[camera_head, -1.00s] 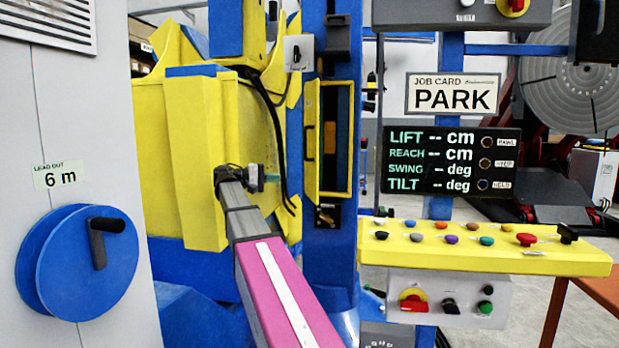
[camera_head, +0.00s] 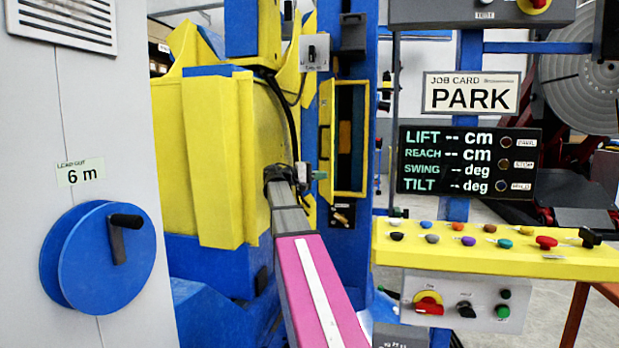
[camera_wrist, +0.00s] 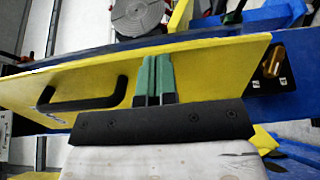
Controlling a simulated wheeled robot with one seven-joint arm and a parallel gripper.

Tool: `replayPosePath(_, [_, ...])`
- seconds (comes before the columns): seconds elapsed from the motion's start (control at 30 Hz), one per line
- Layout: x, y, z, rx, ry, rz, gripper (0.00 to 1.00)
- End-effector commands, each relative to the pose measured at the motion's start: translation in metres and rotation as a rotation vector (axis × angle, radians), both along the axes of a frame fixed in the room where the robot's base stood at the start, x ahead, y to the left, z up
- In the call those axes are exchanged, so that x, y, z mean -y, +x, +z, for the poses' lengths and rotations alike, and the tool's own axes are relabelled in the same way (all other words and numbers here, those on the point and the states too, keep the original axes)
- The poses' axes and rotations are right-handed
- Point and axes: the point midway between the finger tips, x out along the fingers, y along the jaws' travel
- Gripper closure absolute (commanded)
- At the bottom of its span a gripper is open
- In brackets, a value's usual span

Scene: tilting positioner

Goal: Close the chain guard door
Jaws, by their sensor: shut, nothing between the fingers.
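The chain guard door (camera_head: 326,110) is a yellow panel standing open at the left side of a yellow-framed opening in the blue column. It is seen nearly edge-on in the head view. In the wrist view the door (camera_wrist: 205,62) spans the picture as a slanting yellow panel with a black bar handle (camera_wrist: 85,103). My gripper (camera_head: 319,175) is beside the lower part of the door. Its green fingers (camera_wrist: 156,62) are shut together and empty, overlapping the panel to the right of the handle. I cannot tell whether they touch it.
The opening (camera_head: 347,140) behind the door is dark inside. A yellow control panel (camera_head: 560,262) with several buttons juts out at the right. A large yellow housing (camera_head: 213,150) stands left of the door, and a grey cabinet with a blue reel (camera_head: 85,260) is further left.

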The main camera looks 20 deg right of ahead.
Motion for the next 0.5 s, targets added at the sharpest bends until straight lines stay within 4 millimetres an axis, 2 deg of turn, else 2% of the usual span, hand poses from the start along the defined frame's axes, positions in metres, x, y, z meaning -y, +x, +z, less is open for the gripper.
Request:
replayPosePath(0.2, [0.0111, -0.0026, 0.0000, 0.000, 0.000, -0.001, 1.00])
replayPosePath(0.5, [0.0114, -0.0026, 0.0000, 0.000, 0.000, 0.000, 1.00])
